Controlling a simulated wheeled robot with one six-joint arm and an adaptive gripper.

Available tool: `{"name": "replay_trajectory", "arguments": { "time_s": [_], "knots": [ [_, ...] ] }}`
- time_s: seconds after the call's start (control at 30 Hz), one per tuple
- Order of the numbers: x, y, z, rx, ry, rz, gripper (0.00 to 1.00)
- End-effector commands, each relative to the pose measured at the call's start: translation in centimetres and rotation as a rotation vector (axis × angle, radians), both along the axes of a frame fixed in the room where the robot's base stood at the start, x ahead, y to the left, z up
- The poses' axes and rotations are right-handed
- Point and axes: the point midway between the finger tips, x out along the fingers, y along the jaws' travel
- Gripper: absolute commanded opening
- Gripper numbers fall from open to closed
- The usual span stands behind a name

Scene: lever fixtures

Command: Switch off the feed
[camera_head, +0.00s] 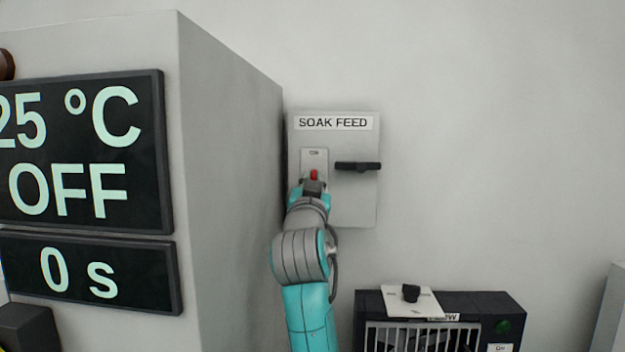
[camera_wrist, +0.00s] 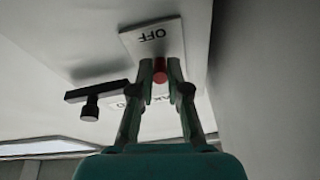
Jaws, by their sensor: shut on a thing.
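The feed box (camera_head: 353,205), labelled SOAK FEED, is a grey panel on the wall. On its left is a pale switch plate (camera_head: 317,160) marked ON at the top; the wrist view shows its OFF end (camera_wrist: 140,38), upside down. A red-tipped lever (camera_head: 314,174) stands out from the plate below the ON mark. My gripper (camera_head: 313,184) is at the lever. In the wrist view my gripper (camera_wrist: 160,72) has its two fingers closed on either side of the red tip (camera_wrist: 159,76). My arm hides the plate's lower part in the head view.
A black bar handle (camera_head: 357,166) sits right of the plate, close to my gripper. A large grey cabinet (camera_head: 230,180) with displays reading 25 °C, OFF and 0 s stands close on the left. A dark unit (camera_head: 480,305) with a knob is below right. The wall at right is clear.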

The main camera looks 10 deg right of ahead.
Motion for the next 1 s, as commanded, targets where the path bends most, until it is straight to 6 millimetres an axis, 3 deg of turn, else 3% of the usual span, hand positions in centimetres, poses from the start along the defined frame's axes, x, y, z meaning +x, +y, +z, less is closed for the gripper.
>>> {"name": "replay_trajectory", "arguments": {
  "time_s": [0.53, 0.57, 0.63, 1.0],
  "knots": [
    [0.08, -0.03, -0.25, -0.017, -0.072, 0.002, 0.0],
    [0.08, -0.02, -0.26, -0.017, -0.072, 0.002, 0.23],
    [0.08, -0.02, -0.27, -0.017, -0.072, 0.002, 0.4],
    [-0.22, 0.08, -0.47, -0.018, -0.07, 0.003, 0.4]
  ]
}}
